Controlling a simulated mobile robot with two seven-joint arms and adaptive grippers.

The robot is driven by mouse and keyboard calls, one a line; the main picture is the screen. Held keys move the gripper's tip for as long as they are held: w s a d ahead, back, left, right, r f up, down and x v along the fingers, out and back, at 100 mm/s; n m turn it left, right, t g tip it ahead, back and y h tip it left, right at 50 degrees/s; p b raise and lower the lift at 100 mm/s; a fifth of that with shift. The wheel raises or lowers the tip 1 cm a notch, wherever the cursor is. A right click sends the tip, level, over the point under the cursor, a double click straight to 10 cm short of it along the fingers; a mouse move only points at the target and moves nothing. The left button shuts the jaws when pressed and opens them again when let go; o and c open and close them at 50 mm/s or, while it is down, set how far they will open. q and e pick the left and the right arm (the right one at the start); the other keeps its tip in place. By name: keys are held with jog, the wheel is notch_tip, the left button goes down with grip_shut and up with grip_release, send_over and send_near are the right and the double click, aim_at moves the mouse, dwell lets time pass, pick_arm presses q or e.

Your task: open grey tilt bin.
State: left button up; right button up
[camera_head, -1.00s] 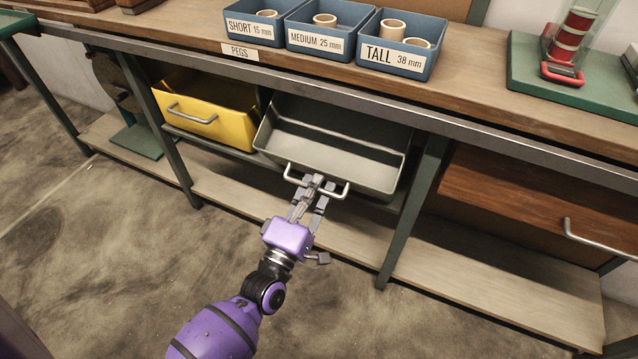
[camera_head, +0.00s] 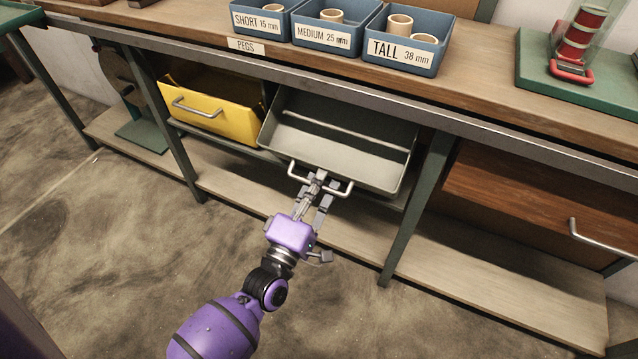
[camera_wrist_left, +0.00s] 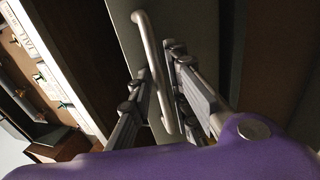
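The grey tilt bin (camera_head: 345,158) hangs under the bench in the middle of the head view, tipped forward with its open top and empty-looking inside showing. Its handle (camera_head: 341,190) is a pale bar on the front. My left gripper (camera_head: 319,180) is at this handle, its fingers closed in around the bar. In the left wrist view the handle (camera_wrist_left: 152,62) passes between the two fingers (camera_wrist_left: 160,75), close to both. The finger contact is small and partly hidden in the head view. My right gripper is not in view.
A yellow bin (camera_head: 212,103) with its own handle hangs to the left. A brown drawer (camera_head: 540,195) is at the right. A green bench leg (camera_head: 418,205) stands just right of the grey bin. A lower shelf (camera_head: 345,222) runs beneath. Blue peg boxes (camera_head: 403,52) stand on the bench top.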

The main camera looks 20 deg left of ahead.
pick_arm(q)
jog(key=v, duration=1.2)
